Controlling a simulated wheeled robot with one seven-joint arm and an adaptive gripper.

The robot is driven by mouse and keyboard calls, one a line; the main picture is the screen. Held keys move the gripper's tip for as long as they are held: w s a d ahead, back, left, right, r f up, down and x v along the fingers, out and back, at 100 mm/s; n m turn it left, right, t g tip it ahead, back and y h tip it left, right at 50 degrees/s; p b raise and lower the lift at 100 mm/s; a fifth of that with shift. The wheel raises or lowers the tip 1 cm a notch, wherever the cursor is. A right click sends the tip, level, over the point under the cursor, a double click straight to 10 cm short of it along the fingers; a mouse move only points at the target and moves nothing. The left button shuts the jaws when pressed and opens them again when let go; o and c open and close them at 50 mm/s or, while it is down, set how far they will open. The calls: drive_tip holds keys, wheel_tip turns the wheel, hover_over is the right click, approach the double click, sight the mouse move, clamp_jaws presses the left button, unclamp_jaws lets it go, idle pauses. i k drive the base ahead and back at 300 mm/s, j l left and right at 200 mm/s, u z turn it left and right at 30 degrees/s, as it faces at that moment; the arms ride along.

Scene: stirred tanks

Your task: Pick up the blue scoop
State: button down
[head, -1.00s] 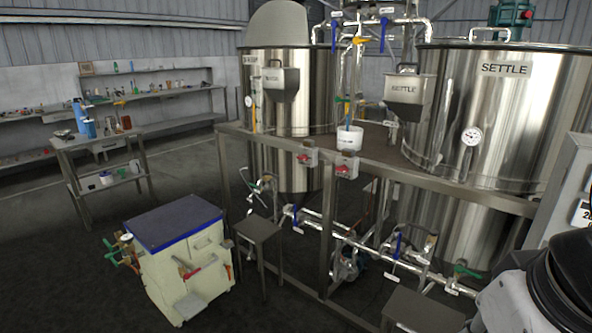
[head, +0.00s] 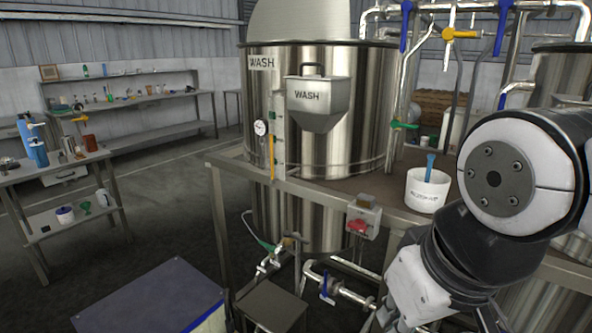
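A blue scoop (head: 430,162) stands in a white tub (head: 427,192), with its blue handle sticking up past the rim. Its lower part is hidden inside the tub. The tub sits on the brown deck of the tank stand, right of the WASH tank (head: 325,120). My arm is folded at the right of the head view, just right of the tub and in front of it. My gripper does not show, so its state is hidden.
A blue-topped cabinet (head: 150,300) and a small stool (head: 270,300) stand in front. A bench with bottles (head: 35,150) is at left; open floor lies between.

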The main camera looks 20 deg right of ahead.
sight(431, 157)
drive_tip(key=i+z, duration=0.25)
drive_tip(key=i, duration=0.2)
drive_tip(key=i+j+z, duration=0.25)
drive_tip(key=i, duration=0.2)
drive_tip(key=i+l, duration=0.05)
drive_tip(key=l, duration=0.05)
